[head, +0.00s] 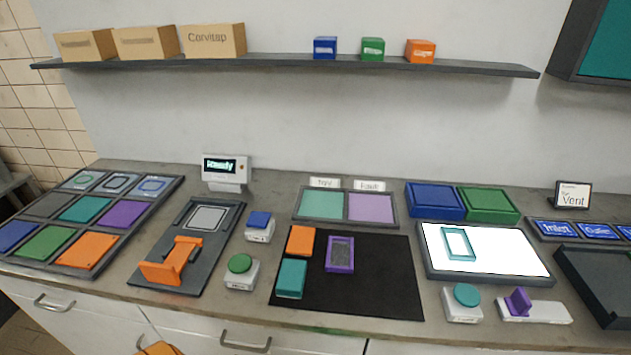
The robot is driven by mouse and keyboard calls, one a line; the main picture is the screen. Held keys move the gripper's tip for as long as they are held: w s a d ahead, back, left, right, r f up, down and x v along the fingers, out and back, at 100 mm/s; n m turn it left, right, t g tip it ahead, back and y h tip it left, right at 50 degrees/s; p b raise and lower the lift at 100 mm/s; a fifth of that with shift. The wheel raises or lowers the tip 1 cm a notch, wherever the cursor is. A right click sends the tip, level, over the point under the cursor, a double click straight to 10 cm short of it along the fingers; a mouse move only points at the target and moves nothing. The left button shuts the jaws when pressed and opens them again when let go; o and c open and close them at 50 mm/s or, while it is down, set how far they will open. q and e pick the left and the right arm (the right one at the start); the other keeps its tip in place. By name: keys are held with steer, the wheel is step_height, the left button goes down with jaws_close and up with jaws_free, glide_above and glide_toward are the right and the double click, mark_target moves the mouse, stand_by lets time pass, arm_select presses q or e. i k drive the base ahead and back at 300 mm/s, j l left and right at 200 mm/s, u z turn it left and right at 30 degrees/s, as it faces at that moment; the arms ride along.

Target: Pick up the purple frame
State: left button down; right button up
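The purple frame (351,254) lies flat on the black mat (385,290) at the middle of the counter. It is a small upright-oriented rectangle with a dark grey speckled inside. An orange block (300,240) and a teal block (291,278) sit to its left on the same mat, apart from it. Neither of my grippers shows in the head view, and nothing touches the frame.
Behind the mat is a tray with teal and purple panels (370,207). A lit white panel (500,262) holding a teal frame (458,243) stands to the right. Green (240,264) and teal (466,296) buttons flank the mat. The mat's right part is clear.

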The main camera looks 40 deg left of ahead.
mark_target(340, 250)
steer(key=u, duration=1.1)
